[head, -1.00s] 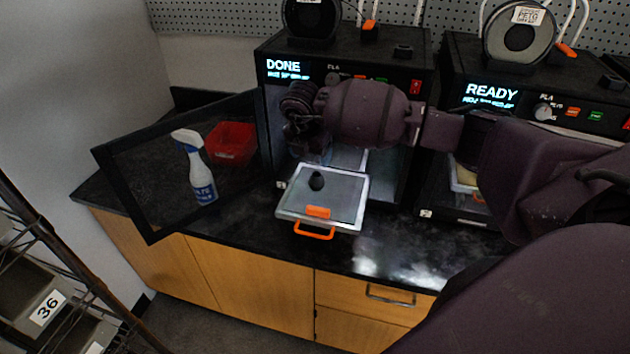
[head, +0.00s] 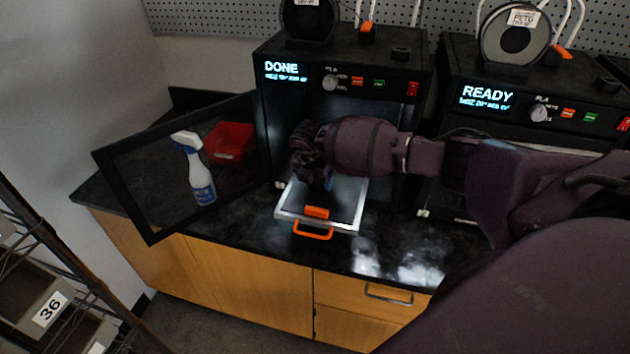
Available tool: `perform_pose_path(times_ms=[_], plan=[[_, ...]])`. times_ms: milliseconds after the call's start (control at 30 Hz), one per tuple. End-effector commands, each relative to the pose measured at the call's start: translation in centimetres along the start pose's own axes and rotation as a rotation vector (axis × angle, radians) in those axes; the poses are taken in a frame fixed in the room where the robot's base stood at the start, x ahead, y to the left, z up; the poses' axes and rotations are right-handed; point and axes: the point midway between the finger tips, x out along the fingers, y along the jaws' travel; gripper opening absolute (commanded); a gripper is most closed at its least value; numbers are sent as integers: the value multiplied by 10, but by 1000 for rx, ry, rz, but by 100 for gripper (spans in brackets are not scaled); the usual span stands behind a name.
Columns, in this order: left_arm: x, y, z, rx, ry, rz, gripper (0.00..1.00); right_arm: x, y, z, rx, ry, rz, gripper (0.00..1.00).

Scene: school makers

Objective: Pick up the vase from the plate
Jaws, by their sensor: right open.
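The plate (head: 342,216) is a grey sheet with a light rim and an orange handle, pulled partly out of the open printer marked DONE. The vase, small and dark, is hidden now behind my right gripper. My right gripper (head: 318,185) is over the back left part of the plate, pointing down, with its jaws open. I cannot tell whether the fingers are around the vase or beside it. My left gripper is not in view.
The DONE printer's door (head: 150,180) stands open to the left. Behind its pane are a spray bottle (head: 195,170) and a red bin (head: 230,145). A second printer marked READY (head: 540,105) stands at the right. The dark counter (head: 400,262) is clear in front.

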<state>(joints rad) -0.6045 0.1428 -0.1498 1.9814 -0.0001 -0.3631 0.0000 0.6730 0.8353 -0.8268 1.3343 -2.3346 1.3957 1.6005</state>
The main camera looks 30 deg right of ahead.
Motion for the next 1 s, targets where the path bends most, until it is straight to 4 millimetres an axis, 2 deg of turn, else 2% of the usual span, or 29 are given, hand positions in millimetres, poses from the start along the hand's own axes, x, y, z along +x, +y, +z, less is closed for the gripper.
perform_pose_path(times_ms=[267, 367, 600, 1000], plan=[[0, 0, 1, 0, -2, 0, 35, 4, 0, 0, -1, 0, 0, 72], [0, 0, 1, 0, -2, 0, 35, 4, 0, 0, -1, 0, 0, 60], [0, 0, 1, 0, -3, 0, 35, 4, 0, 0, 0, 0, 0, 23], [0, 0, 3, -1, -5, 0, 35, 2, -1, 1, 0, -1, 1, 22]])
